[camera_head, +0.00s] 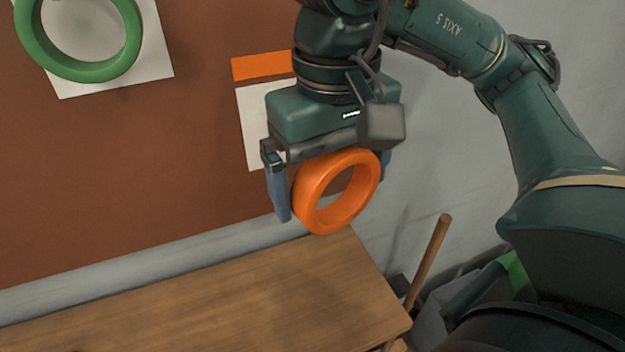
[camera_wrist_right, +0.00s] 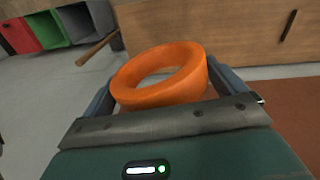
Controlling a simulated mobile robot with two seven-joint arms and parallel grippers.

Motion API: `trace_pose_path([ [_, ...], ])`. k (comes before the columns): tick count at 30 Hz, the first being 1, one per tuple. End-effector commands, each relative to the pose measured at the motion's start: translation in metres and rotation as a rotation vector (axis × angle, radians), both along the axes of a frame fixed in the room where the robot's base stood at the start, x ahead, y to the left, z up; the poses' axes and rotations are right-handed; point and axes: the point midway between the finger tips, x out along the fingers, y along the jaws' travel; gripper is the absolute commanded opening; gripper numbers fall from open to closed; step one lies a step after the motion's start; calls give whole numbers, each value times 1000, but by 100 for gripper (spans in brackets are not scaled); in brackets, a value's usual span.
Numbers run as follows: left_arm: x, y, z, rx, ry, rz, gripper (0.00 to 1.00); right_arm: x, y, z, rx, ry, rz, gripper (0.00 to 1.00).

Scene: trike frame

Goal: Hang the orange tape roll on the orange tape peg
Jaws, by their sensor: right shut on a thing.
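The orange tape roll (camera_head: 337,190) is held between the blue fingers of my right gripper (camera_head: 331,190), in front of the brown board (camera_head: 150,150) and above the wooden bench. In the right wrist view the roll (camera_wrist_right: 160,77) sits between both fingers of the gripper (camera_wrist_right: 160,85), its hole facing partly toward the camera. An orange label (camera_head: 262,66) and a white panel (camera_head: 255,125) show on the board behind my right gripper. The orange tape peg is not visible; my gripper and arm cover part of that panel. My left gripper is not in view.
A green ring (camera_head: 85,72) hangs over another white panel (camera_head: 110,80) at the upper left. The wooden bench (camera_head: 230,300) lies below. A wooden handle (camera_head: 428,262) sticks up at its right. Coloured bins (camera_wrist_right: 60,25) stand on the floor in the right wrist view.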

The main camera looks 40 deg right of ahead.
Motion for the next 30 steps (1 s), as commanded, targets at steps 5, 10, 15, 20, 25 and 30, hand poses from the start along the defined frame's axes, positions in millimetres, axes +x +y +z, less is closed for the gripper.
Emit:
trace_pose_path([
  [5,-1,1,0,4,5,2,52,-5,-2,7,-1,-1,-1,54],
  [10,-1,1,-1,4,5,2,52,-2,-3,7,-1,1,-3,54],
  [15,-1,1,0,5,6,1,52,8,-5,6,-1,2,-4,54],
  [20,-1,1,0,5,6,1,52,17,-8,5,-1,1,-4,54],
  [25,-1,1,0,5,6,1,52,27,-10,4,0,2,-3,54],
  [30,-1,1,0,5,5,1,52,37,-13,3,-1,2,-3,54],
])
